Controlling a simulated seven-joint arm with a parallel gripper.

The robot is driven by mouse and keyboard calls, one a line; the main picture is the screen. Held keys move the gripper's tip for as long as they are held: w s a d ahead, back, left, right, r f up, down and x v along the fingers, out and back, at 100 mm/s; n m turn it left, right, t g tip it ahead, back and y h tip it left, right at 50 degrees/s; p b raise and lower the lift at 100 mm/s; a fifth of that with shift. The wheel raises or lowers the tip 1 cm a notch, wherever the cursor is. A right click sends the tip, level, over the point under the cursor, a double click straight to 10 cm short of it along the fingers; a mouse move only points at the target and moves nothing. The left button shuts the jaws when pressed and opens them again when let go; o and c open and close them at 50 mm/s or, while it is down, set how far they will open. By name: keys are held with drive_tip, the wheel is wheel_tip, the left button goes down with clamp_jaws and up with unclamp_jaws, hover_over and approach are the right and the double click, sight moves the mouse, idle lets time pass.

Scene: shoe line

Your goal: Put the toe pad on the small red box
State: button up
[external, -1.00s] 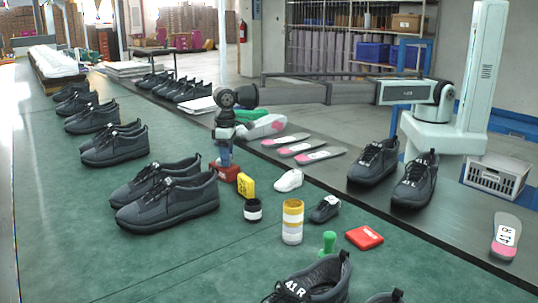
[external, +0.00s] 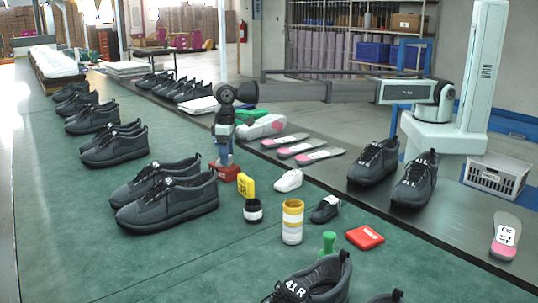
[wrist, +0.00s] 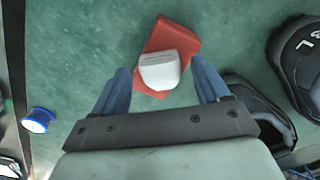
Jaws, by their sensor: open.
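The small red box (external: 224,171) stands on the green table below my gripper (external: 225,160). It also shows in the wrist view (wrist: 184,38). The pale grey toe pad (wrist: 160,71) lies over the red box in the wrist view, across its near half. My gripper (wrist: 161,72) is open, its blue fingers to either side of the pad with a gap on both sides. In the external view the pad cannot be made out behind my fingers.
A yellow block (external: 247,188) stands close to the red box. A dark shoe pair (external: 167,203) lies to the left. A tape stack (external: 292,222), white shoe-shaped piece (external: 288,180) and flat red case (external: 365,237) are to the right. Green table is bare at front left.

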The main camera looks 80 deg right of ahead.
wheel_tip(320, 180, up, 11)
idle(0.4)
drive_tip(key=shift+f, duration=0.1)
